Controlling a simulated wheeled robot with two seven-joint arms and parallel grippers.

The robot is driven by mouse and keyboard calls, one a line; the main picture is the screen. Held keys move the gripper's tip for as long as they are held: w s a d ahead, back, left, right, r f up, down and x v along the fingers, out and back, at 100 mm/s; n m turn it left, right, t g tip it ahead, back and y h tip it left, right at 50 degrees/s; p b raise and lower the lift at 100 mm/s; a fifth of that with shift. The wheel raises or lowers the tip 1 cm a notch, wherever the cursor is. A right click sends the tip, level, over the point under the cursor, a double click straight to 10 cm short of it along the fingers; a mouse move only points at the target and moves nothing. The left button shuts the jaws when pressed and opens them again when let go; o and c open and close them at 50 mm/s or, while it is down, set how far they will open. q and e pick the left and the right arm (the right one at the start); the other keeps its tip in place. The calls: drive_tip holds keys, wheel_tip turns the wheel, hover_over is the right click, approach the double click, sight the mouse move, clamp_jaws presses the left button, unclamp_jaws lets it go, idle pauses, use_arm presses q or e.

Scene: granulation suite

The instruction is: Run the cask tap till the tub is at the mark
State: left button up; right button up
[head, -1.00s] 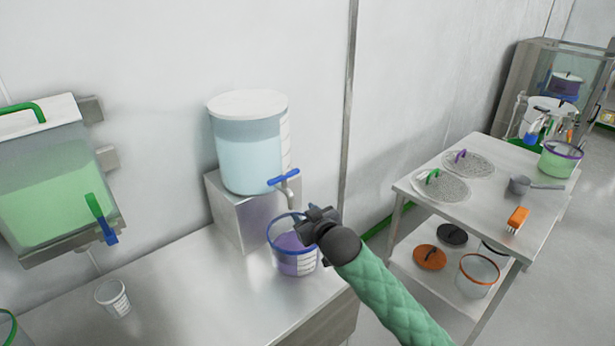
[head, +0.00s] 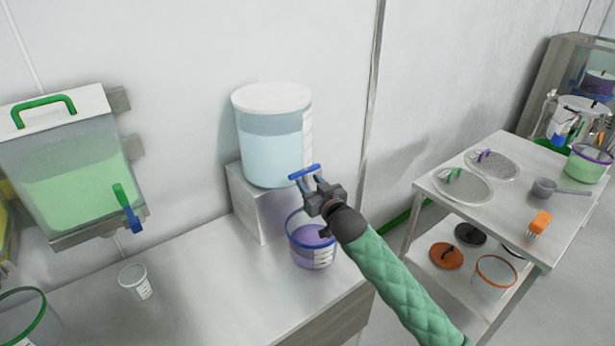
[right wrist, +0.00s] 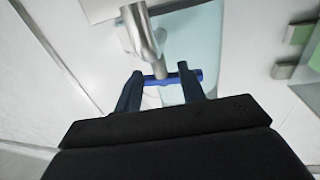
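The cask (head: 272,150), a clear drum with a white lid and pale blue liquid, sits on a steel block. Its tap has a blue bar handle (head: 304,172), which also shows in the right wrist view (right wrist: 158,82). My right gripper (head: 313,188) is at the handle. In the right wrist view its fingers (right wrist: 160,88) are spread, one near each end of the bar; contact is unclear. The tub (head: 300,254), blue-rimmed with purple in it, stands below the tap, partly behind my gripper. Its mark and level cannot be read clearly. My left gripper is out of view.
A wall tank of green liquid (head: 70,185) with its own tap hangs at left. A small white cup (head: 136,282) stands on the steel bench (head: 215,295). A steel trolley (head: 520,222) at right holds strainers, a scoop and a green tub. The bench front is mostly clear.

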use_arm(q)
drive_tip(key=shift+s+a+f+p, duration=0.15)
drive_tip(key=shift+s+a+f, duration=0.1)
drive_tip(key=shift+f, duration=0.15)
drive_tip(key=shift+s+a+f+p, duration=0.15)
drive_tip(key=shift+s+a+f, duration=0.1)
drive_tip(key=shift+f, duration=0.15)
use_arm(e)
drive_tip(key=shift+x, duration=1.05)
clamp_jaws()
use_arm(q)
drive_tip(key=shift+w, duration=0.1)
